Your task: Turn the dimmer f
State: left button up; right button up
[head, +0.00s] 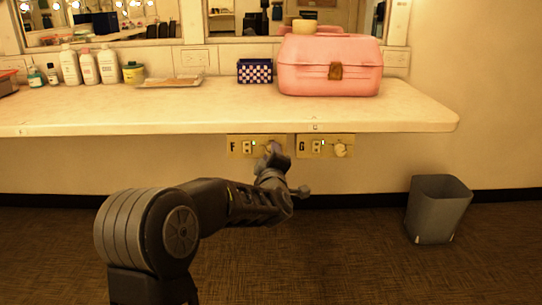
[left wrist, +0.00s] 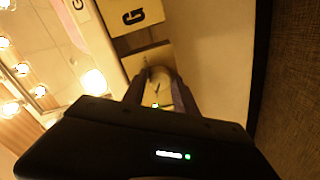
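The dimmer f plate (head: 235,147) is fixed to the wall under the counter, with a letter F, a small lit green light and a round pale knob (head: 270,146). My left gripper (head: 272,152) reaches up to this knob from below and partly covers it. In the left wrist view the knob (left wrist: 158,80) is between the two fingers of my left gripper (left wrist: 160,92), one on each side. I cannot tell whether the fingers press on it. My right gripper is in neither view.
The dimmer G plate (head: 309,147) is close to the right of F, with its own knob. The counter (head: 200,110) overhangs both and bears a pink case (head: 310,72) and several bottles. A grey bin (head: 437,212) stands on the floor at right.

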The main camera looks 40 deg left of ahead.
pick_arm(q)
jog(key=shift+o, duration=1.3)
jog(key=p+v, duration=0.2)
jog(key=v, duration=0.6)
jog(key=shift+w, duration=0.1)
